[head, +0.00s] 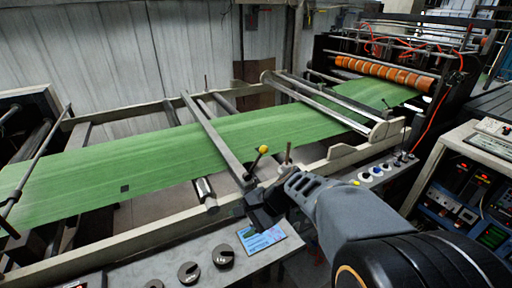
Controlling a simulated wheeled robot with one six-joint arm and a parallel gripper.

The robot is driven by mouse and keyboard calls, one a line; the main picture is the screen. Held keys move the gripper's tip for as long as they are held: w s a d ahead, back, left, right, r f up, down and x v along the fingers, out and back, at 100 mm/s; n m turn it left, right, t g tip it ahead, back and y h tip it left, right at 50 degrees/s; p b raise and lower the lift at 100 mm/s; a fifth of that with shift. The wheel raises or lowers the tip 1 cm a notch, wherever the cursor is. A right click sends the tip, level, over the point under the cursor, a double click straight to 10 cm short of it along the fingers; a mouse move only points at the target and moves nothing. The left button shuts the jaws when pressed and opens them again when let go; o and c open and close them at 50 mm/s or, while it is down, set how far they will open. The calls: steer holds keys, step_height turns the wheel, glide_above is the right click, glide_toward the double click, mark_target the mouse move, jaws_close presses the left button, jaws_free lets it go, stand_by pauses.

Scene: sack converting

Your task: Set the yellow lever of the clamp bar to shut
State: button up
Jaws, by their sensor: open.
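The clamp bar (214,132) is a long grey bar lying across the green web (130,160). Its lever has a yellow ball knob (263,149) on a short dark stem, which stands tilted up and to the right at the bar's near end. My gripper (258,208) is dark and open, just below the lever's foot in the picture. It looks empty and apart from the knob. My gripper and wrist hide part of the frame by the bar's near end. I cannot tell the gap in depth between jaws and lever.
A thin upright post (288,153) stands right of the knob, close to my wrist. A pale frame rail (110,235) runs along the web's near side. Coloured buttons (376,171), a blue card (262,238) and dark slotted discs (223,257) sit on the near ledge.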

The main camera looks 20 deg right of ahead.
steer(key=w+d+r+m+t+y, duration=0.2)
steer(key=w+d+m+t+y, duration=0.15)
steer(key=w+m, duration=0.35)
steer(key=m+t+h+p, duration=0.1)
steer(key=m+t+h, duration=0.4)
steer(key=m+t, duration=0.75)
glide_toward(261, 147)
steer(key=w+p, duration=0.1)
steer(key=w, duration=0.2)
steer(key=w+a+m+g, duration=0.1)
steer(key=w, duration=0.2)
steer(key=w+a+m+g+p, duration=0.1)
steer(key=w, duration=0.2)
steer(key=shift+w+r+m+h+p, duration=0.15)
steer(key=shift+r+m+h+p, duration=0.15)
steer(key=shift+r, duration=0.1)
steer(key=shift+x, duration=0.8)
jaws_close()
